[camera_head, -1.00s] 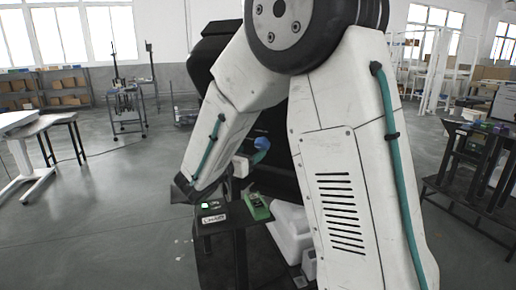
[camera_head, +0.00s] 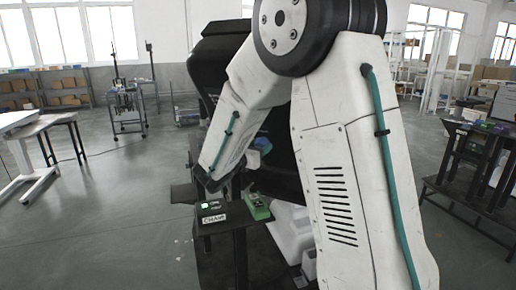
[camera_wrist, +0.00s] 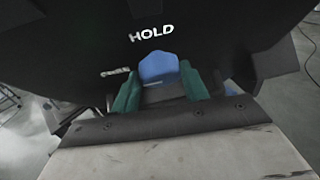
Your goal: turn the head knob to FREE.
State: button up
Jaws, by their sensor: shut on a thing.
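The blue head knob (camera_wrist: 158,68) sits on a black panel in the wrist view. Its narrow end points up, close below the white word HOLD (camera_wrist: 151,33). A second white label, seemingly FREE (camera_wrist: 115,72), is to the left of the knob, slanted and dim. My gripper (camera_wrist: 160,88) has its two green fingers on either side of the knob, shut on it. In the head view a blue part (camera_head: 263,145) shows beside my forearm against the black machine (camera_head: 270,105); my fingers cannot be made out there.
A small dark stand (camera_head: 225,228) holds a green item (camera_head: 257,207) and a labelled plate (camera_head: 213,219) below my forearm. White containers (camera_head: 290,220) stand behind it. A bench (camera_head: 45,125) is at the left, a dark table (camera_head: 470,170) at the right.

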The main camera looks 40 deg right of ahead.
jog(key=g, duration=0.1)
jog(key=g+h, duration=0.1)
jog(key=n+g+h, duration=0.1)
jog(key=g, duration=0.1)
jog(key=shift+w, duration=0.25)
jog(key=o, duration=1)
jog(key=shift+a, duration=0.15)
jog(key=a, duration=0.5)
jog(key=s+a, duration=0.1)
jog(key=a, duration=0.1)
jog(key=shift+a+f, duration=0.25)
jog(key=shift+f, duration=0.1)
